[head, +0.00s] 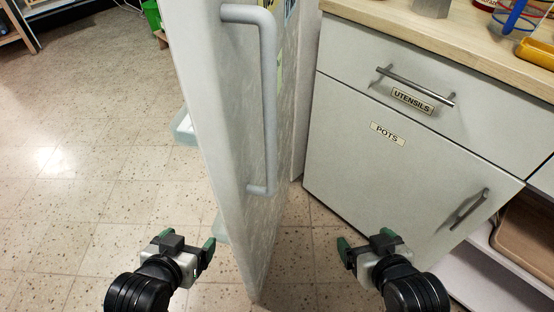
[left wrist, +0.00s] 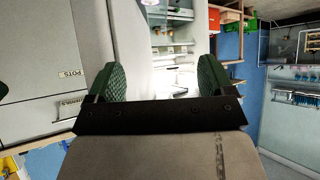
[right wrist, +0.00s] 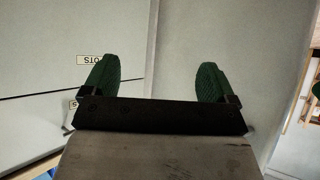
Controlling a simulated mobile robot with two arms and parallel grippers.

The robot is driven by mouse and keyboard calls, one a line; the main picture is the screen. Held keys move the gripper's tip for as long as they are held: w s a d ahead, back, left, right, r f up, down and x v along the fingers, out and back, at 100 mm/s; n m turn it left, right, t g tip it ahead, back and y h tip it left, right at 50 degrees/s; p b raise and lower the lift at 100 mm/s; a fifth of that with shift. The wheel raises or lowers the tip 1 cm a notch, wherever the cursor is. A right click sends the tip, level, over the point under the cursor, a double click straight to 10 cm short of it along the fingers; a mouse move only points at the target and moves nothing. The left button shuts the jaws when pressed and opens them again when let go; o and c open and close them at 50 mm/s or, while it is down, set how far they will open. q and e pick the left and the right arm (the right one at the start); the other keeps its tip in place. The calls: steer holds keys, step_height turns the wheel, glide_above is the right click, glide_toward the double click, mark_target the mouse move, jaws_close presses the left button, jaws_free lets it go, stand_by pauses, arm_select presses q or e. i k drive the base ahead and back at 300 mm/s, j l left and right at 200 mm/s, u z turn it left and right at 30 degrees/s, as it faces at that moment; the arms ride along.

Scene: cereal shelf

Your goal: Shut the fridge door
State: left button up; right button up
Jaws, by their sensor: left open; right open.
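The fridge door (head: 225,150) stands open in the middle of the head view, seen nearly edge-on. Its long grey handle (head: 268,100) is on the right-hand face. Pale door shelves (head: 184,128) stick out on the left side. My left gripper (head: 187,245) is open and empty, left of the door and apart from it. My right gripper (head: 365,243) is open and empty, right of the door, in front of the pots cabinet. The lit fridge interior (left wrist: 175,50) with shelves shows between the left fingers in the left wrist view.
The cabinet labelled pots (head: 395,165) and the utensils drawer (head: 420,95) stand right of the door under a wooden counter (head: 400,22). A brown bin (head: 528,230) sits on a low shelf at far right. The tiled floor (head: 90,150) at left is clear.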

mark_target(234, 61)
steer(key=k+l+u, duration=0.1)
steer(key=l+u, duration=0.15)
steer(key=k+l+u, duration=0.25)
steer(key=i+l+u, duration=0.2)
steer(key=l+u, duration=0.2)
steer(key=l, duration=0.2)
